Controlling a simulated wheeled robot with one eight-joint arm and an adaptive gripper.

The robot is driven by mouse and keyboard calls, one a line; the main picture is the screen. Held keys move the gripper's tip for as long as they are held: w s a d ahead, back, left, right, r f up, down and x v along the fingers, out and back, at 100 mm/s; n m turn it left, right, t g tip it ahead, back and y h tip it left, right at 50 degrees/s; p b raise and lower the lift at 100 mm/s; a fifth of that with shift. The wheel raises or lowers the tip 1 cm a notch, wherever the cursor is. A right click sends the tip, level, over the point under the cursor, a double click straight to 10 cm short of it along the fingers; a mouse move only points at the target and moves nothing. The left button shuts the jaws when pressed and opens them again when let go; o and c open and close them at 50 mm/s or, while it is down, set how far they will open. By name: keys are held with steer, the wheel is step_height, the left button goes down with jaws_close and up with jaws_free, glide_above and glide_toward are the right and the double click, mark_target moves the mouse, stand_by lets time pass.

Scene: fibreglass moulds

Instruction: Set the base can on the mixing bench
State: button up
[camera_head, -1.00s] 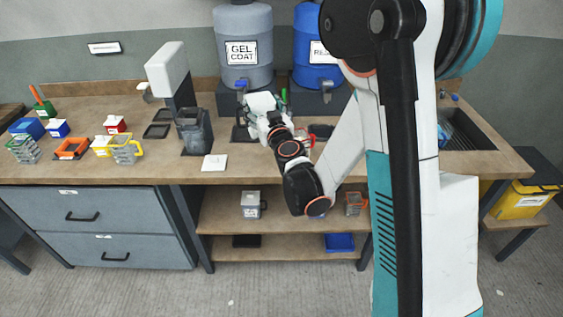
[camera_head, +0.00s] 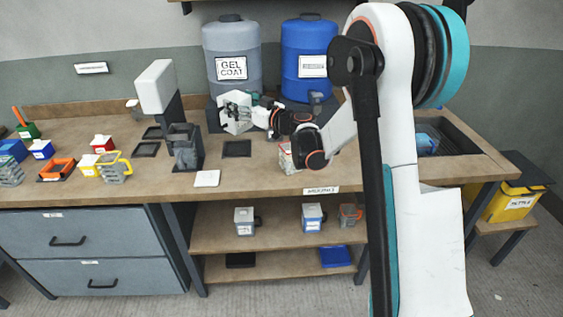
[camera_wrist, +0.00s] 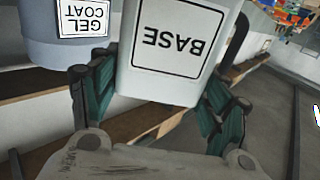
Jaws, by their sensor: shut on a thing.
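The base can (camera_wrist: 178,45) is pale grey-white with a BASE label, which reads upside down in the wrist view. In the head view the can (camera_head: 234,113) is a small white shape in front of the gel coat drum, above the bench. My gripper (camera_head: 247,112) is shut on it; in the wrist view the teal fingers (camera_wrist: 155,100) lie on both sides of the can. The wooden bench (camera_head: 245,180) runs below, with a label on its front edge that is hard to read. The can appears apart from the bench top.
A grey gel coat drum (camera_head: 231,45) and a blue drum (camera_head: 304,85) stand at the back. A dark square pad (camera_head: 237,148) lies bare below the can. A dispenser-like stand (camera_head: 184,150) is left of it. A white tile (camera_head: 207,178) and a small can (camera_head: 285,157) are nearby.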

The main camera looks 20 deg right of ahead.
step_height(320, 180, down, 20)
steer(key=b, duration=0.6)
steer(key=shift+r, duration=0.15)
steer(key=shift+d, duration=0.1)
steer(key=o, duration=2.1)
steer(key=p+v, duration=0.2)
steer(key=v, duration=1)
